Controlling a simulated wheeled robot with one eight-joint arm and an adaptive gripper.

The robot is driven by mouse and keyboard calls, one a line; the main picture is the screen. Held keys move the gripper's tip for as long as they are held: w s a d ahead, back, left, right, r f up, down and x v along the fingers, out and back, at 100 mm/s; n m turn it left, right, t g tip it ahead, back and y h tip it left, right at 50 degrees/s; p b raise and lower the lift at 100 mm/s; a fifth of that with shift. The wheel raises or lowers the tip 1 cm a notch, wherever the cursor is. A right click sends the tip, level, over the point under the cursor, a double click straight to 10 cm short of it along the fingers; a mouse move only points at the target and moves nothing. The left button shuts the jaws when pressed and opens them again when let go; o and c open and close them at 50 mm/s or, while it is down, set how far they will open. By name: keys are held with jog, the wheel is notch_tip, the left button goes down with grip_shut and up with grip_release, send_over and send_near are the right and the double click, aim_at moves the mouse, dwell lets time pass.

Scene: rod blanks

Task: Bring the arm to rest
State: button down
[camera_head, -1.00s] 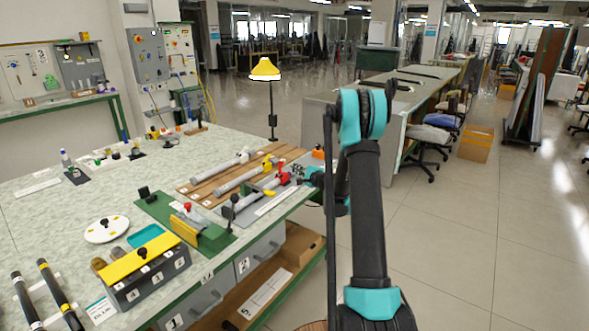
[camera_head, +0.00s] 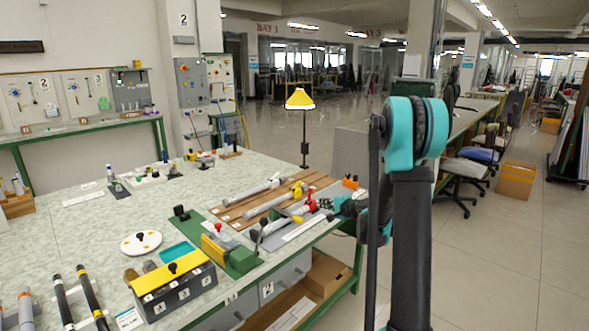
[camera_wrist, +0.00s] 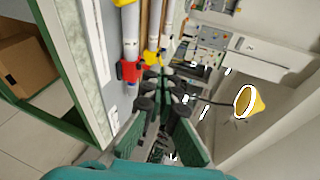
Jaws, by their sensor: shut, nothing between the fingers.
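My arm reaches over the right edge of the workbench (camera_head: 95,228). My gripper (camera_head: 338,205) is small in the head view, beside the red clamp (camera_head: 310,204) at the bench's right end. In the wrist view my gripper (camera_wrist: 163,75) is shut with its dark fingers together and nothing between them. The red clamp (camera_wrist: 129,71) on a grey rod (camera_wrist: 130,35) shows just left of the fingers. I cannot tell how much gap separates them.
Grey rods (camera_head: 243,194) lie on wooden boards. A yellow lamp (camera_head: 300,98) stands behind them. A green fixture (camera_head: 240,260) and a yellow-topped box (camera_head: 172,271) are near the front edge. A cardboard box (camera_head: 328,274) sits under the bench. Open floor (camera_head: 490,265) lies to the right.

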jog(key=s+a+n+g+h, duration=0.15)
jog(key=s+n, duration=0.25)
jog(key=s, duration=0.6)
jog(key=s+d+f+n+g+h, duration=0.2)
jog(key=s, duration=0.9)
jog(key=s+d+f+n+g+h, duration=0.2)
jog(key=s+f+n, duration=0.1)
jog(key=s, duration=0.8)
jog(key=s+d+f+n+g+h, duration=0.2)
jog(key=s+d, duration=0.1)
jog(key=s, duration=0.8)
jog(key=shift+f+n, duration=0.3)
jog(key=shift+n, duration=0.1)
